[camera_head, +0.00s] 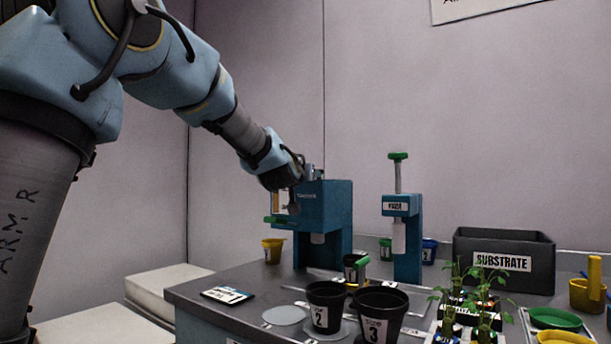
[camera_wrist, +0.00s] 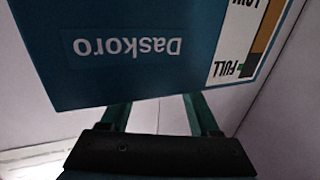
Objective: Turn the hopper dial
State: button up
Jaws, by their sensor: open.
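The hopper (camera_head: 328,212) is a blue box-shaped machine at the back left of the bench, with a green part (camera_head: 274,219) low on its left side. My gripper (camera_head: 306,175) is at its upper left, partly hidden behind my wrist. In the wrist view, the hopper's face (camera_wrist: 100,65) fills the top, with an upside-down "Daskoro" label and a LOW/FULL gauge strip (camera_wrist: 238,40). My gripper (camera_wrist: 158,108) has its two green fingers spread apart; their tips pass out of sight at the hopper's edge. I cannot make out the dial in either view.
A blue press (camera_head: 401,235) with a green knob stands to the right. A grey SUBSTRATE crate (camera_head: 545,255) is further right.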

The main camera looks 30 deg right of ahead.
jog(key=b+v, duration=0.1)
jog(key=v, duration=0.9)
jog(key=shift+s+a+b, duration=0.25)
jog(key=shift+s+b, duration=0.05)
